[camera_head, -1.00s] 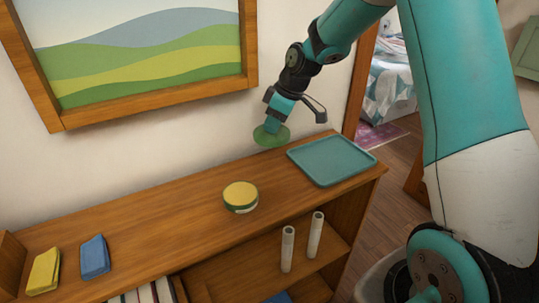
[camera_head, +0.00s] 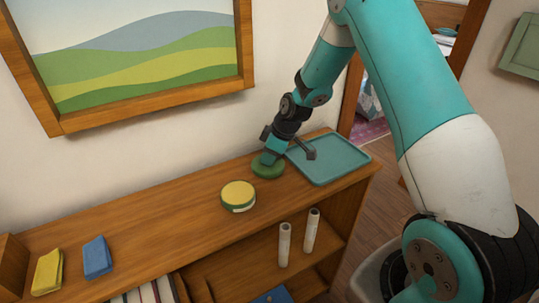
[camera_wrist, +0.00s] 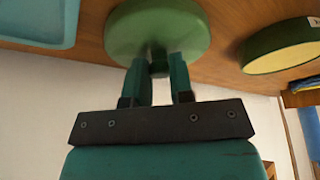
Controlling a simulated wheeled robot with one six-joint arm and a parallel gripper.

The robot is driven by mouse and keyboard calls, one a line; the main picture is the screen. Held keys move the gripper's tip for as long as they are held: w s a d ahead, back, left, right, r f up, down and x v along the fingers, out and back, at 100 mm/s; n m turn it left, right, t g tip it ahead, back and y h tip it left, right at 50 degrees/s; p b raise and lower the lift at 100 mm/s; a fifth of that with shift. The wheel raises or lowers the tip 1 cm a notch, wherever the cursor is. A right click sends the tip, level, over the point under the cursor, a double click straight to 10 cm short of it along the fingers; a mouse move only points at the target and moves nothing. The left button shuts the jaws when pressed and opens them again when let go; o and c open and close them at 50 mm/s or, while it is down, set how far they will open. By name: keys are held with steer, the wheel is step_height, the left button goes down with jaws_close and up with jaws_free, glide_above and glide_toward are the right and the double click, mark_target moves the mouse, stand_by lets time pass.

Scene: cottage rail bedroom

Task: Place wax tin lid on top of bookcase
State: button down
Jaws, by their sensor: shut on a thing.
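The wax tin lid (camera_head: 267,170) is a round green disc at the back of the bookcase top (camera_head: 185,220), left of the teal tray. It also shows in the wrist view (camera_wrist: 150,25), where it looks flat to the wood. My gripper (camera_head: 270,158) is above the lid, pointing down, with its fingers shut on a small knob at the lid's centre. I cannot tell whether the lid touches the wood or hovers just over it. The round tin (camera_head: 238,195), green with a yellow top, stands in front and to the left, apart from the lid.
The teal tray (camera_head: 330,158) lies close on the right. A yellow cloth (camera_head: 47,271) and a blue cloth (camera_head: 97,257) lie at the left. Two pale tubes (camera_head: 298,238) stand on a lower shelf. A framed picture (camera_head: 140,50) hangs behind. Bare wood lies around the tin.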

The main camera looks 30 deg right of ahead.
steer(key=shift+f, duration=0.25)
steer(key=c, duration=1)
jaws_free()
steer(key=shift+r, duration=0.1)
steer(key=shift+r, duration=0.1)
steer(key=shift+r, duration=0.25)
steer(key=b+v, duration=0.2)
steer(key=v, duration=0.9)
steer(key=s+a+r+g, duration=0.1)
steer(key=s+a+r, duration=0.3)
steer(key=s+a, duration=0.3)
steer(key=s+a+r+g, duration=0.1)
steer(key=s+a+r, duration=0.3)
steer(key=s+a, duration=0.3)
steer(key=s+a+m, duration=0.1)
steer(key=s+a, duration=0.2)
steer(key=s, duration=0.4)
steer(key=s+a+r+m+g+y, duration=0.1)
steer(key=s+a, duration=0.2)
steer(key=s, duration=0.4)
steer(key=shift+s+a+r, duration=0.25)
steer(key=shift+a, duration=0.1)
